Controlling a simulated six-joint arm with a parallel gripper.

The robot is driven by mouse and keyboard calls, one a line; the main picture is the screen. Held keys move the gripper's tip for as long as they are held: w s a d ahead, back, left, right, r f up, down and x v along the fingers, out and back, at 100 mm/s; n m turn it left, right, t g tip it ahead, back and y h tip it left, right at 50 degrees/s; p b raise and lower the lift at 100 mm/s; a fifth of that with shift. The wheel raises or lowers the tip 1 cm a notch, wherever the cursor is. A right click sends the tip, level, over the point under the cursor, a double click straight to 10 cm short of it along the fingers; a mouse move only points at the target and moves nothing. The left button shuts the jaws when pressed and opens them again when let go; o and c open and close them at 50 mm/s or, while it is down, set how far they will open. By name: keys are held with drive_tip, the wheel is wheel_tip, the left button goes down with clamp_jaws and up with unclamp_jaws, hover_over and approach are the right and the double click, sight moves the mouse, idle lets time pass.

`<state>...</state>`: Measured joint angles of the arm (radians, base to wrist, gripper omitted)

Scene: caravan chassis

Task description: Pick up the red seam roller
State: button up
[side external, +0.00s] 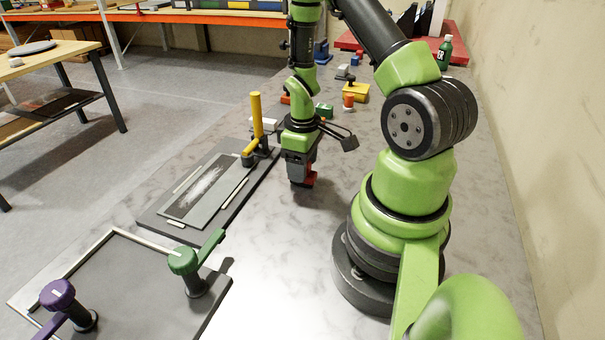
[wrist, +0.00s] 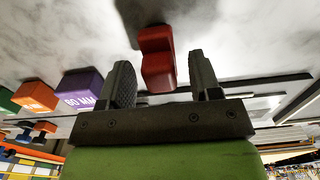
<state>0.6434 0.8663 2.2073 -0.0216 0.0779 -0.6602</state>
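The red seam roller (wrist: 157,58) shows in the wrist view as a red shape on the grey marbled bench, between my two fingers. My gripper (wrist: 161,66) is open, with a clear gap between the roller and the right finger and a narrow one on the left. In the side external view my gripper (side external: 300,178) points down low over the bench, and a bit of red (side external: 311,179) shows at its right side. The rest of the roller is hidden there behind the gripper.
A purple block marked 60 MM (wrist: 80,91) and an orange block (wrist: 37,95) stand left in the wrist view. A dark board with a grey panel (side external: 207,188) and a yellow-handled clamp (side external: 257,116) lie left of my gripper.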

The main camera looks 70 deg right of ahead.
drive_tip(key=c, duration=0.9)
wheel_tip(320, 180, up, 10)
drive_tip(key=shift+r, duration=0.1)
